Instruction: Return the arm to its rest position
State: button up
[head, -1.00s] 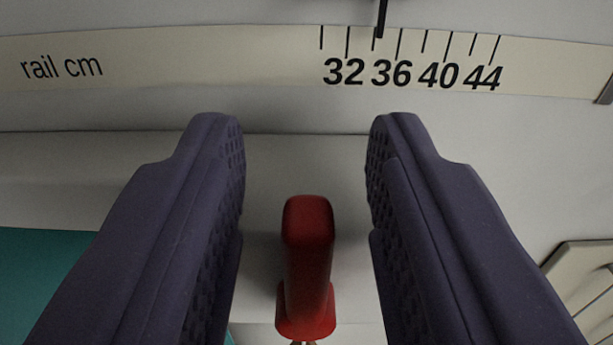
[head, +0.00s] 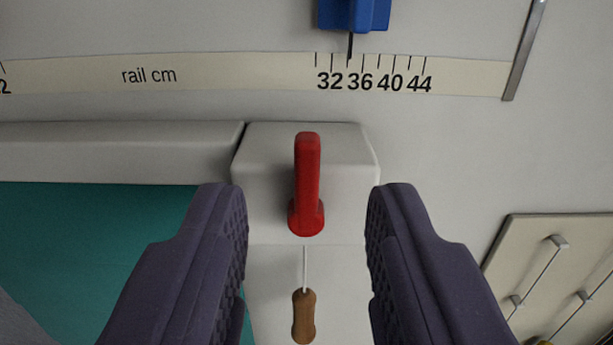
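My gripper (head: 307,235) is open and empty in the head view, with its two dark purple fingers wide apart. A red handle (head: 307,180) stands on a pale block (head: 265,165) ahead of the fingers, touching neither of them. A cord (head: 305,265) with a wooden pull (head: 303,315) at its end shows below the handle, between the fingers. The rest of my arm is not in view.
A rail scale marked in cm (head: 230,75) runs across the top. A blue slider (head: 353,14) has its pointer near 35. A teal surface (head: 110,240) lies at left. A pale panel with metal pegs (head: 540,260) is at lower right.

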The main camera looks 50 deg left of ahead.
jog(key=w+d+f+m+t+h+b, duration=0.1)
jog(key=w+d+m+t+h+b, duration=0.3)
jog(key=d+b, duration=0.5)
jog(key=w+d+f+m+t+h+b, duration=0.15)
jog(key=w+d+h+b, duration=0.4)
jog(key=b, duration=0.55)
jog(key=s+d+m+g+h+b, duration=0.2)
jog(key=s+d+m+h+b, duration=0.2)
jog(key=s+d+b, duration=0.8)
jog(key=b, duration=0.2)
jog(key=shift+s+d+f+b, duration=0.25)
jog(key=shift+s+f+b, duration=0.1)
jog(key=shift+f, duration=0.05)
jog(key=shift+m, duration=0.25)
